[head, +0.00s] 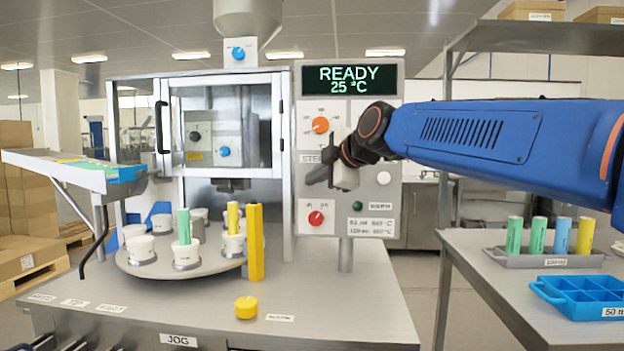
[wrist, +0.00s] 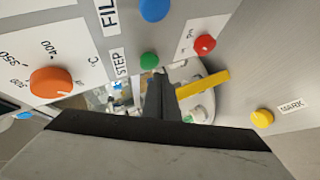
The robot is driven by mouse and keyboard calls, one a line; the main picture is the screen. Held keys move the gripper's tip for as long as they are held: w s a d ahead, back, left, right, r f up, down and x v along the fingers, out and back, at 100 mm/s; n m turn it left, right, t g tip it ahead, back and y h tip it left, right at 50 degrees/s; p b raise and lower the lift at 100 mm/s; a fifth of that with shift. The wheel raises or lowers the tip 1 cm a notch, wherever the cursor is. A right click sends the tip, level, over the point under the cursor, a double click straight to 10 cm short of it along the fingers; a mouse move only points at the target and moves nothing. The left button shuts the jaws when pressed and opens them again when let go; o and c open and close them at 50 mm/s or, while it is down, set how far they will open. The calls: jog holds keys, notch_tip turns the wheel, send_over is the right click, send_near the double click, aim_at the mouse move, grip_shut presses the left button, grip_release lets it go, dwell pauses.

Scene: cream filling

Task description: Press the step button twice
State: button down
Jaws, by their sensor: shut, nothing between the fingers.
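The green step button (wrist: 149,61) shows in the wrist view beside the STEP label (wrist: 120,63). In the head view my gripper and wrist cover that button, and only part of the STEP label (head: 309,158) shows. My gripper (head: 311,180) is shut and empty, in front of the control panel (head: 374,245). In the wrist view my gripper's fingertips (wrist: 158,75) lie just below the green button in the picture; I cannot tell whether they touch it. The panel display (head: 350,80) reads READY, 25 °C.
An orange knob (head: 320,125) sits above the gripper and a red knob (head: 316,218) below. A turntable (head: 155,268) with white cups and coloured tubes stands left, beside a yellow post (head: 255,243). A yellow button (head: 246,307) is on the bench; a tube rack (head: 540,260) stands right.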

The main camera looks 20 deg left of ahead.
jog(key=shift+w, duration=0.1)
jog(key=shift+w+a, duration=0.1)
jog(key=shift+w, duration=0.2)
jog(key=shift+w+a, duration=0.1)
jog(key=shift+w, duration=0.4)
dwell(1.0)
jog(key=shift+s, duration=0.1)
jog(key=shift+s+d, duration=0.2)
jog(key=shift+s, duration=0.8)
jog(key=shift+s+d, duration=0.2)
jog(key=shift+s, duration=0.55)
jog(key=shift+s+d, duration=0.2)
jog(key=shift+s, duration=0.55)
jog(key=shift+s+d, duration=0.2)
jog(key=shift+s, duration=0.55)
